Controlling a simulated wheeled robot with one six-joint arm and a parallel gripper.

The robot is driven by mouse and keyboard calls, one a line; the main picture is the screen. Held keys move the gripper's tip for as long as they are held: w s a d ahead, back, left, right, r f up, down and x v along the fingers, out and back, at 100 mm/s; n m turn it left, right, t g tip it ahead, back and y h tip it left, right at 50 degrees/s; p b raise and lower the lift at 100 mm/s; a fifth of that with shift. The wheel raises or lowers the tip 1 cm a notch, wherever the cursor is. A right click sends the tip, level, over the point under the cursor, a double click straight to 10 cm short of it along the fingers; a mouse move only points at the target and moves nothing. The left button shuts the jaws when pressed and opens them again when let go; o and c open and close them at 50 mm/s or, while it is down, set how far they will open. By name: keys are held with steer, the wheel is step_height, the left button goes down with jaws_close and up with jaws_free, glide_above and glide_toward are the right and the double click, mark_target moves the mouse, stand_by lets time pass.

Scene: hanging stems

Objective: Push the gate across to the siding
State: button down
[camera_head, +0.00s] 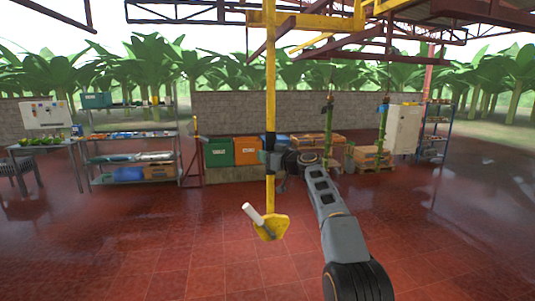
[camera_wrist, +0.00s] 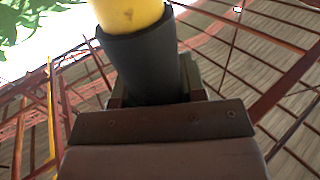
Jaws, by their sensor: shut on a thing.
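A yellow pole (camera_head: 270,95) hangs upright from yellow overhead steelwork (camera_head: 318,21), which looks like the gate among the roof rails. The pole's lower end carries a yellow plate (camera_head: 271,228) with a white handle (camera_head: 253,213), above the floor. My gripper (camera_head: 270,158) is shut around the pole at about mid-height, on a dark sleeve. In the wrist view, the dark sleeve (camera_wrist: 148,65) sits between the jaws, and the yellow pole (camera_wrist: 128,14) rises out of it. The siding cannot be told apart clearly among the overhead beams.
Green stems (camera_head: 328,125) hang to the right of my gripper, and one more hangs further right (camera_head: 382,125). Shelves (camera_head: 130,160) stand at the left; green and orange crates (camera_head: 219,152) stand at the back. The red tiled floor (camera_head: 150,240) is clear around the pole.

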steer(key=c, duration=0.7)
jaws_free()
steer(key=shift+s+d+f+b, duration=0.15)
steer(key=shift+s+d+b, duration=0.2)
steer(key=shift+b, duration=0.35)
steer(key=b+v, duration=0.9)
steer(key=v, duration=0.4)
steer(key=shift+b, duration=0.35)
steer(key=shift+a, duration=0.1)
